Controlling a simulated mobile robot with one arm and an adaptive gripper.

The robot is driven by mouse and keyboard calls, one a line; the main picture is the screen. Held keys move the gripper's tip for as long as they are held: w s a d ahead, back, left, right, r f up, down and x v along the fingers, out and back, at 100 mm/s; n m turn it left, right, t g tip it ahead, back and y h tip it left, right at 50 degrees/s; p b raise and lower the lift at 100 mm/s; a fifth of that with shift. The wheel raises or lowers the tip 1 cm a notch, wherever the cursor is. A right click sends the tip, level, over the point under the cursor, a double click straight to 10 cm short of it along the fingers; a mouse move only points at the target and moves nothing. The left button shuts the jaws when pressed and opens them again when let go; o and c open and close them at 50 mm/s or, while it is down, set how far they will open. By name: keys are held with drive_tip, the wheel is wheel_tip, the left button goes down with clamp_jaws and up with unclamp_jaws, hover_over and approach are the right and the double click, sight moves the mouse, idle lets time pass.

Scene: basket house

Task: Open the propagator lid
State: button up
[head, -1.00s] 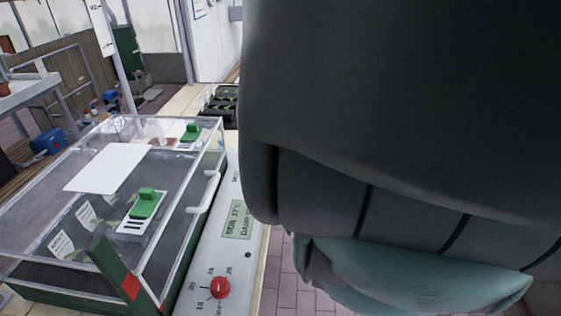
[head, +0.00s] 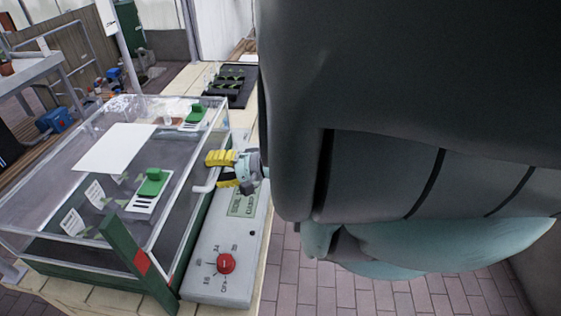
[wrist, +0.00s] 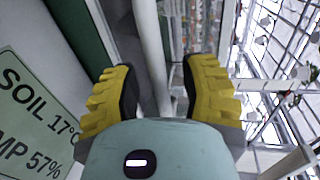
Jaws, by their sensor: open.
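The propagator has a clear lid (head: 60,180) over a green base (head: 75,283), and the lid is closed. A pale bar handle (head: 203,189) sits on the lid's right side. My gripper (head: 214,170) is open at this handle, with its yellow fingers pointing left. In the wrist view, the handle (wrist: 151,55) runs between the two spread fingers of my gripper (wrist: 158,80). My arm hides much of the right of the head view.
A grey control panel (head: 212,265) with a red knob (head: 226,263) and a soil display (head: 243,203) lies along the propagator's right side. A green upright strip (head: 137,262) with a red patch stands at its near corner. Black trays (head: 232,85) lie behind. Brick floor lies right of the bench.

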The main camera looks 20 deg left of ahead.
clamp_jaws()
idle(0.3)
idle(0.3)
